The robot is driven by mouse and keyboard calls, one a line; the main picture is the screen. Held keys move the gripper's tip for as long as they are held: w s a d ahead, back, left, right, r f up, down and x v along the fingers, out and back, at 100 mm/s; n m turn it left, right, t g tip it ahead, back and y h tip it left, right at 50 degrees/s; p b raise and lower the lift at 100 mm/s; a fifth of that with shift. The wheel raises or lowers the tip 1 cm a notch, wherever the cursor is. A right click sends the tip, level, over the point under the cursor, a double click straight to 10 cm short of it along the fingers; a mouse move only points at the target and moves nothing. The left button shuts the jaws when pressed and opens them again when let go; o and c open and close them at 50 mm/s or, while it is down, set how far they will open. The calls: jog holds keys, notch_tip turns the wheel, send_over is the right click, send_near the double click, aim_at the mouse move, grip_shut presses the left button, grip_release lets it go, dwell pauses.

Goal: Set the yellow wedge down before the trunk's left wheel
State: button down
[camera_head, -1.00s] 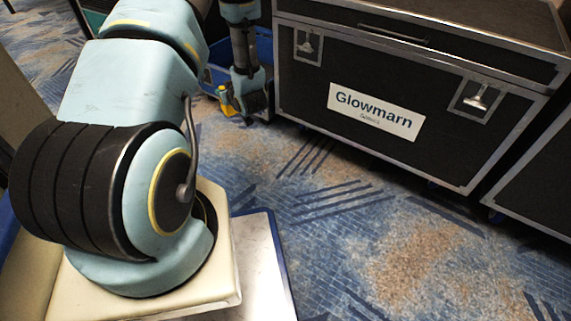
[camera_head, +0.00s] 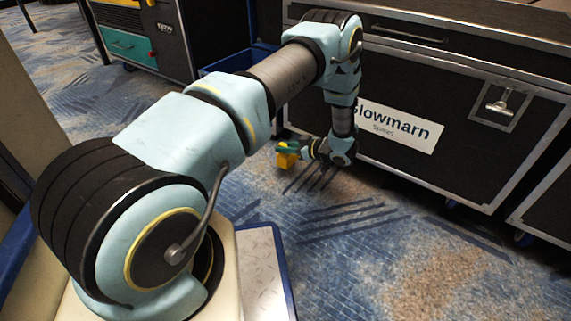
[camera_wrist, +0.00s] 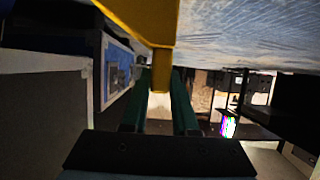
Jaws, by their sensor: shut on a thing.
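The yellow wedge (camera_head: 286,160) is held low in front of the trunk's left part in the head view. My gripper (camera_head: 288,149) has green fingers and is shut on it. In the wrist view the wedge (camera_wrist: 150,25) fills the top centre, gripped between the green fingers (camera_wrist: 160,78). The trunk (camera_head: 420,165) is a black case with metal edges and a "Glowmarn" label, partly covered by my arm. Its left wheel is not visible behind my arm. I cannot tell whether the wedge touches the floor.
A blue bin (camera_head: 228,62) stands left of the trunk, behind my arm. A dark cabinet with a teal drawer (camera_head: 128,45) is at the back left. Another black case (camera_head: 548,215) stands close at the right. The patterned carpet (camera_head: 400,260) in front is clear.

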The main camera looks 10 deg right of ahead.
aim_at(289, 158)
jog(key=shift+f+b, duration=1.2)
jog(key=shift+f, duration=1.2)
jog(key=shift+f, duration=0.25)
jog(key=c, duration=0.7)
grip_release()
jog(key=shift+r, duration=0.1)
jog(key=shift+r, duration=0.2)
jog(key=p+v, duration=0.5)
jog(key=v, duration=0.7)
jog(key=shift+f, duration=0.1)
